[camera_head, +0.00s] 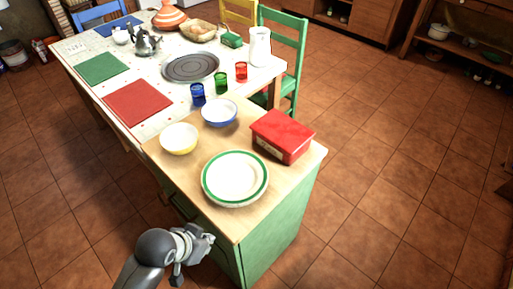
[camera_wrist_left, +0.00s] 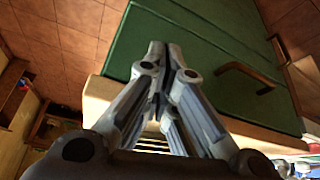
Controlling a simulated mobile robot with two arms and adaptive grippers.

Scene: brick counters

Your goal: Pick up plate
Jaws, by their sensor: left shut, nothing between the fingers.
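The plate (camera_head: 235,177) is white with a green rim. It lies flat near the front of the wooden counter top in the head view. My left gripper (camera_head: 207,238) is in front of the counter, to the lower left of the plate and apart from it. In the left wrist view its fingers (camera_wrist_left: 163,55) are together, shut and empty, in front of the green cabinet side. The plate cannot be made out in the wrist view. My right gripper is not in view.
A yellow bowl (camera_head: 179,139), a blue bowl (camera_head: 219,112) and a red box (camera_head: 282,135) stand behind the plate. A drawer handle (camera_wrist_left: 243,76) shows on the green cabinet (camera_wrist_left: 190,50). The tiled floor (camera_head: 375,200) to the right is clear.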

